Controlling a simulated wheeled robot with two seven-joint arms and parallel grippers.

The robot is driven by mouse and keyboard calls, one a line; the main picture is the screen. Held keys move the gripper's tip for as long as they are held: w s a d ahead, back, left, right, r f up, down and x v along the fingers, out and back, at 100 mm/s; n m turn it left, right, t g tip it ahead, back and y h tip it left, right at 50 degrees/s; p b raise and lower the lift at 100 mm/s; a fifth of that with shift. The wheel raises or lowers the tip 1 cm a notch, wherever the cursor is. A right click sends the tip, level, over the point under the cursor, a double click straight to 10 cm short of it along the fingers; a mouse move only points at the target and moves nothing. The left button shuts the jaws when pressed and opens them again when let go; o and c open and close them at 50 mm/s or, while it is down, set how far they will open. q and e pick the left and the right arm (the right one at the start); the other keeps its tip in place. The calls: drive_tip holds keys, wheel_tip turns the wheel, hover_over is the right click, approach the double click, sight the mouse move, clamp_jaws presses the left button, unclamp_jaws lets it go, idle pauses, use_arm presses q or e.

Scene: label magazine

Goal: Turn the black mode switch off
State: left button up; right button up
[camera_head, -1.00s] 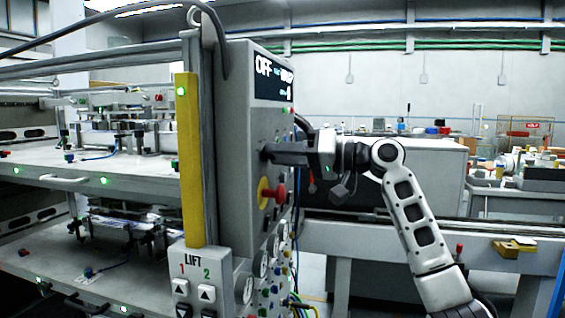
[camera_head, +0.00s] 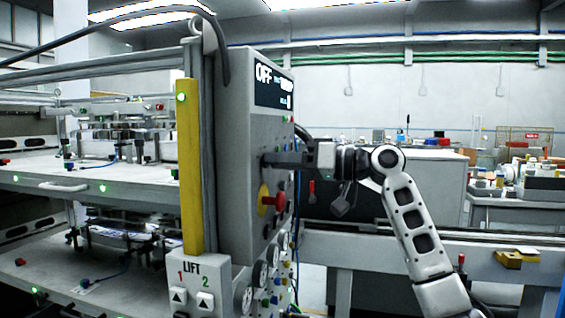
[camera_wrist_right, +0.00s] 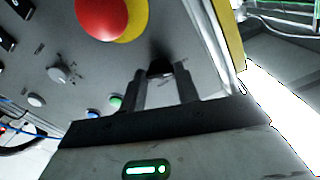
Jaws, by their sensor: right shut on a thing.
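The black mode switch (camera_wrist_right: 160,67) is a small dark knob on the grey control panel, seen in the right wrist view between my right fingertips. My right gripper (camera_wrist_right: 161,74) is shut on it. In the head view my right gripper (camera_head: 268,160) reaches the panel front (camera_head: 276,135) from the right, and its fingers hide the switch there. The panel's display (camera_head: 273,87) reads OFF in large white letters. My left gripper is in neither view.
A red mushroom button (camera_head: 272,200) on a yellow disc sits just below my right gripper. Gauges and coloured buttons cover the lower panel. A yellow upright bar (camera_head: 190,165) stands left of the panel. A bench (camera_head: 420,245) stands behind my right arm.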

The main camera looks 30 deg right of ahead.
drive_tip(key=o, duration=1)
drive_tip(key=shift+c, duration=0.2)
use_arm(q)
drive_tip(key=b, duration=0.2)
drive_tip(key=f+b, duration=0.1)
drive_tip(key=b, duration=0.1)
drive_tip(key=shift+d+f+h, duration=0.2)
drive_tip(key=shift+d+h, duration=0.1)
use_arm(e)
drive_tip(key=v, duration=1.6)
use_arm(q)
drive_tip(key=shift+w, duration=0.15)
use_arm(e)
drive_tip(key=shift+w+f, duration=0.1)
